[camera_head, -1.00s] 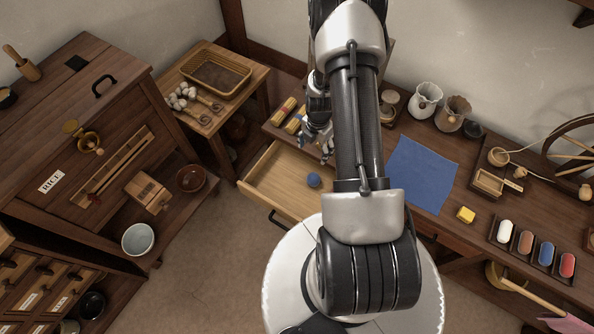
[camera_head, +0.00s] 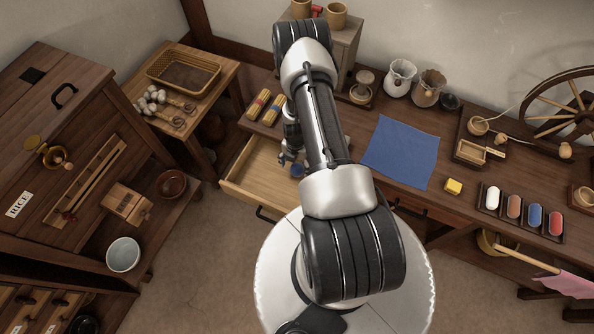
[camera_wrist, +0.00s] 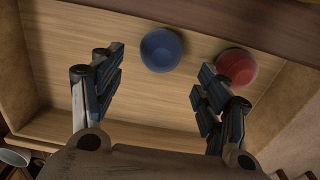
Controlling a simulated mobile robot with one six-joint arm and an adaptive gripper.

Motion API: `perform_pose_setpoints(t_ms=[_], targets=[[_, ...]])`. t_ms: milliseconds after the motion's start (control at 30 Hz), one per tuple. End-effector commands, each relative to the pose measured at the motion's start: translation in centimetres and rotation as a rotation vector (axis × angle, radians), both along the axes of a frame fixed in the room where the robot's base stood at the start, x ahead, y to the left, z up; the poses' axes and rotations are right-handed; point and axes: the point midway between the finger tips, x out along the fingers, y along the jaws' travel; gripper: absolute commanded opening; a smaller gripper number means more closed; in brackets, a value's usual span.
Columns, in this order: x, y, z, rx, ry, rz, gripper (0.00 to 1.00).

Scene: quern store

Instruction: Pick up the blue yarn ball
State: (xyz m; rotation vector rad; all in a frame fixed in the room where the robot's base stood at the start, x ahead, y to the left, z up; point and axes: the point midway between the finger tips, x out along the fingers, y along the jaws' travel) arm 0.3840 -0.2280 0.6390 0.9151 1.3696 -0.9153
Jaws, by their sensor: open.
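The blue yarn ball (camera_wrist: 161,50) lies on the floor of an open wooden drawer (camera_wrist: 60,40). In the head view the ball (camera_head: 297,171) is partly hidden by my arm, and the drawer (camera_head: 243,185) is pulled out of the long table. My gripper (camera_wrist: 158,80) is open and empty over the drawer, its fingers apart on either side of the ball's line in the wrist view. The ball shows beyond and between the fingertips, not touching them. In the head view my gripper (camera_head: 287,157) is beside the ball, partly covered by my arm.
A red ball (camera_wrist: 236,67) lies in the drawer close right of the blue one, near my right finger. The drawer's walls stand around. A blue cloth (camera_head: 402,152), a yellow block (camera_head: 453,187) and a tray of coloured pieces (camera_head: 525,212) are on the table.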

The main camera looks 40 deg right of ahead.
Motion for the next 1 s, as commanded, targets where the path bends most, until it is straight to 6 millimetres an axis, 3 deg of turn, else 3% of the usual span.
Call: perform_pose_setpoints(t_ms=[433,667,1000], targets=[[0.1,-0.1,-5.2,0.001,0.001,0.000,0.69],[0.1,-0.2,-5.1,0.000,0.000,0.000,0.68],[0.1,-0.2,-5.1,0.000,0.000,0.000,0.45]])
